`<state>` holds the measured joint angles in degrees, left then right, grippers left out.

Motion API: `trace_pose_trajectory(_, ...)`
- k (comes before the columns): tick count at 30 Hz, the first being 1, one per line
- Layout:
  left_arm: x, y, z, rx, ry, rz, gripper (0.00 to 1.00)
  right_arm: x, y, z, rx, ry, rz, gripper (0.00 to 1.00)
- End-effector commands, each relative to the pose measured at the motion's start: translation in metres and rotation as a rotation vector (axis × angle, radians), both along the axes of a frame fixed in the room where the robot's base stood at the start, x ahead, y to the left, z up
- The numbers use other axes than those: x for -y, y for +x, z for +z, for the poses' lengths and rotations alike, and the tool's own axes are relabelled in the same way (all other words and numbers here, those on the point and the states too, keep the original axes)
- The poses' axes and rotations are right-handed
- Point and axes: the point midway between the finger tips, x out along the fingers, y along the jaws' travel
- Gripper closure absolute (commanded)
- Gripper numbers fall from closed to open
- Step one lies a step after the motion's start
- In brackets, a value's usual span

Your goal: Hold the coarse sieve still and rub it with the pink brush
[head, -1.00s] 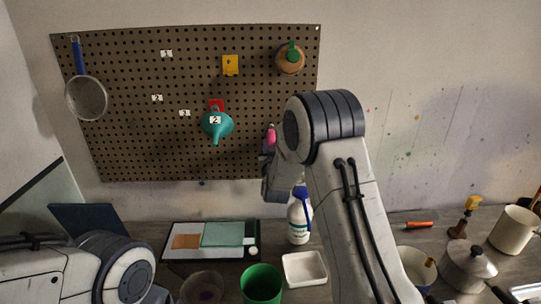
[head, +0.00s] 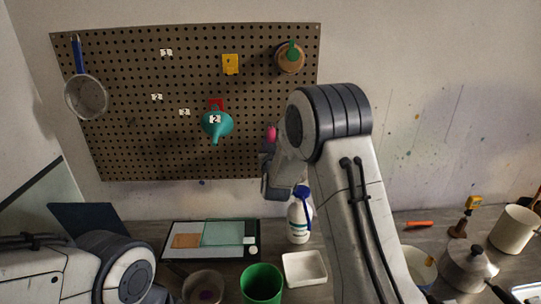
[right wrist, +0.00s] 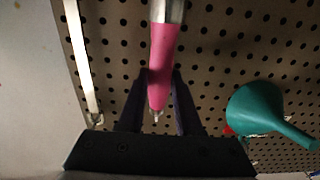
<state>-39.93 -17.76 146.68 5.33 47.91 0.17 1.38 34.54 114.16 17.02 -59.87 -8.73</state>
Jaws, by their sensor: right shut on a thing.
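A round sieve (head: 86,97) with a blue handle hangs at the left of the pegboard; whether its mesh is coarse I cannot tell. The pink brush (right wrist: 162,60) is between the fingers of my right gripper (right wrist: 158,95), which is shut on its pink handle. Its metal collar shows at the top of the right wrist view, and its bristles are out of frame. In the head view only a bit of pink (head: 270,134) shows beside my right arm, in front of the board. My left arm is at the lower left; its gripper is out of frame.
A teal funnel (head: 217,124) hangs on the pegboard (head: 130,150) between the sieve and my right gripper. A tan and green round item (head: 290,58) hangs upper right. Below stand a spray bottle (head: 299,220), a green cup (head: 262,284) and a white dish (head: 304,268).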

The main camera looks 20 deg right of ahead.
Motion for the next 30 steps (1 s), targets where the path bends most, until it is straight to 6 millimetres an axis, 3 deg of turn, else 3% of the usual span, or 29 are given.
trace_pose_trajectory(30, 0.0, 0.0, -0.02, 0.0, 0.0, 0.0, 0.38, -0.015, -0.049, -0.001, 0.001, 0.0, 0.0, 1.0)
